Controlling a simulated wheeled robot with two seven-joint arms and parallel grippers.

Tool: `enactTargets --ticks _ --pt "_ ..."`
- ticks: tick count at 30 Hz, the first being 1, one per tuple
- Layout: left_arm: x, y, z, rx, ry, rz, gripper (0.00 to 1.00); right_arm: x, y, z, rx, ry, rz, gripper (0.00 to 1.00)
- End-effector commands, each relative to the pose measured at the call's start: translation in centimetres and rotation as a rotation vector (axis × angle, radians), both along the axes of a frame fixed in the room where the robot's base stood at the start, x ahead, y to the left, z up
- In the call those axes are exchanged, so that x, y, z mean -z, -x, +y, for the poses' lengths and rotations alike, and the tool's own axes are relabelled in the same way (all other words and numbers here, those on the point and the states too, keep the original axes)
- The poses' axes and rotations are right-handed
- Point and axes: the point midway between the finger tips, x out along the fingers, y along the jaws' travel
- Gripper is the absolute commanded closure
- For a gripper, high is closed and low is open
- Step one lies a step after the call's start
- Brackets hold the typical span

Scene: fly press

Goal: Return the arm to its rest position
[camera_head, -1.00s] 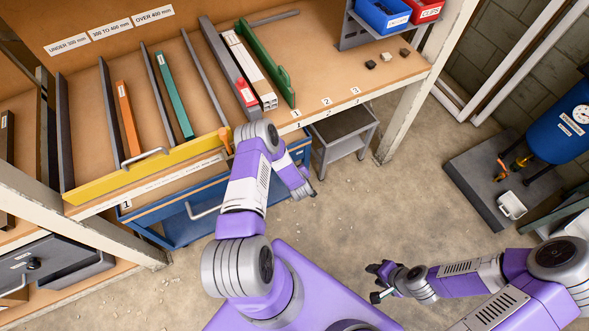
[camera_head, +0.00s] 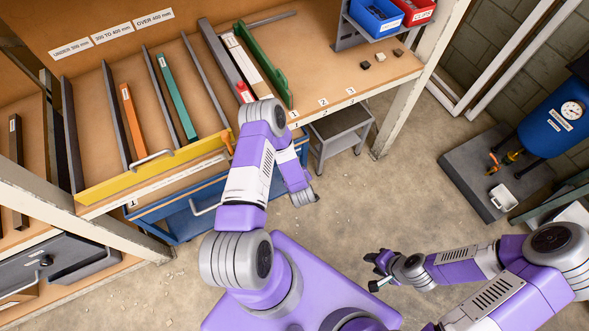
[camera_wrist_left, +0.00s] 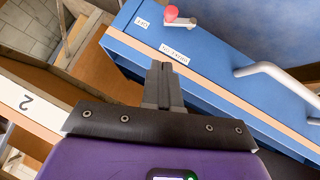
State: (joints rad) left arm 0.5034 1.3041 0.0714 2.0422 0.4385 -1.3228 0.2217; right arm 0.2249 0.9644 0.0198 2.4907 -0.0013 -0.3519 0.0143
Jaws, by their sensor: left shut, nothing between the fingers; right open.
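My left arm rises from the lower middle of the head view, bends at the bench's front edge and points down to the right. Its gripper end (camera_head: 312,198) is small there, over the floor beside the blue drawer unit. In the left wrist view the left gripper (camera_wrist_left: 161,72) has its fingers together with nothing between them, in front of the blue unit (camera_wrist_left: 215,85). My right arm reaches in from the lower right. Its gripper (camera_head: 372,270) is open and empty above the bare floor.
The wooden bench (camera_head: 320,75) holds a rack of bars behind a yellow front rail (camera_head: 130,181). A grey trolley (camera_head: 340,132) stands under it. A blue tank (camera_head: 555,125) stands at the right. The floor between is clear.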

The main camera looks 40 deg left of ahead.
Motion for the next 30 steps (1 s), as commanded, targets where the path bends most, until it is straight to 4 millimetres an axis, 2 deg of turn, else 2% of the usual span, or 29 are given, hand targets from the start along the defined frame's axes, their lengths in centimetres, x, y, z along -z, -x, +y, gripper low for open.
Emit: enactTargets --ticks 16,19,22,25,28,30 --pt "0.0 0.0 0.0 0.0 0.001 0.0 1.0 0.0 0.0 0.0 0.0 0.0 0.0 0.57" --pt "-0.1 -0.1 -0.8 0.032 0.021 0.014 1.0 0.0 0.0 0.0 0.0 0.0 0.0 0.57" --pt "-0.4 -0.1 -3.6 0.145 0.095 0.066 1.0 0.0 0.0 0.0 0.0 0.0 0.0 0.57" --pt "-1.1 0.9 -8.4 0.342 0.207 0.165 1.0 0.0 0.0 0.0 0.0 0.0 0.0 0.57" --pt "-2.4 3.7 -13.4 0.572 0.317 0.293 1.0 0.0 0.0 0.0 0.0 0.0 0.0 0.57" --pt "-3.5 6.3 -16.2 0.722 0.38 0.382 1.0 0.0 0.0 0.0 0.0 0.0 0.0 0.57"
